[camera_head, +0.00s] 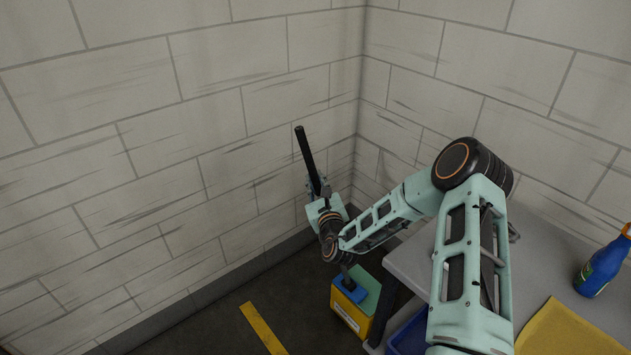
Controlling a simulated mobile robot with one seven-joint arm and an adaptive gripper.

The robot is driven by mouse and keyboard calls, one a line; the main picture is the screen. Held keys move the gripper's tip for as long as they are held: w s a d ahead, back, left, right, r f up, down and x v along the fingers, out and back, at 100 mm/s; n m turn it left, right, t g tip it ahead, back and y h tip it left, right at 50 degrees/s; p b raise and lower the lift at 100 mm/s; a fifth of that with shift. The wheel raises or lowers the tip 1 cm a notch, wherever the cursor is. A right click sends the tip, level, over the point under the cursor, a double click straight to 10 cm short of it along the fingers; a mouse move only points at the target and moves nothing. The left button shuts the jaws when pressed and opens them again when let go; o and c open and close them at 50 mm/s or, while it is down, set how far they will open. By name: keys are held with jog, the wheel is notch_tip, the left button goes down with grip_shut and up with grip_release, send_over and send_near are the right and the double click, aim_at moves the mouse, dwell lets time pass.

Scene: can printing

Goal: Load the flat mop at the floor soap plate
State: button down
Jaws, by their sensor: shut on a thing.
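My gripper (318,190) is in the corner between two block walls, shut on the dark handle of the flat mop (305,150). The upper handle sticks up above my gripper, leaning to the left. My wrist hides the middle of the handle. Its lower end comes out below my wrist at a small blue mop head (348,292). The blue head appears to rest on a yellow box with a green top (370,294), which looks like the soap plate. I cannot tell whether the head touches the green surface or is just above it.
A grey table (540,250) stands at the right, with a blue bottle with an orange cap (603,265) and a yellow cloth (570,332) on it. A blue bin (407,337) is below the table's edge. A yellow stripe (263,328) crosses the dark floor, which is clear at left.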

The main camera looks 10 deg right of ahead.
jog(key=shift+f, duration=0.45)
dwell(1.1)
jog(key=shift+r, duration=0.1)
notch_tip(320, 180, up, 7)
jog(key=p, duration=0.7)
jog(key=shift+w, duration=0.1)
dwell(0.4)
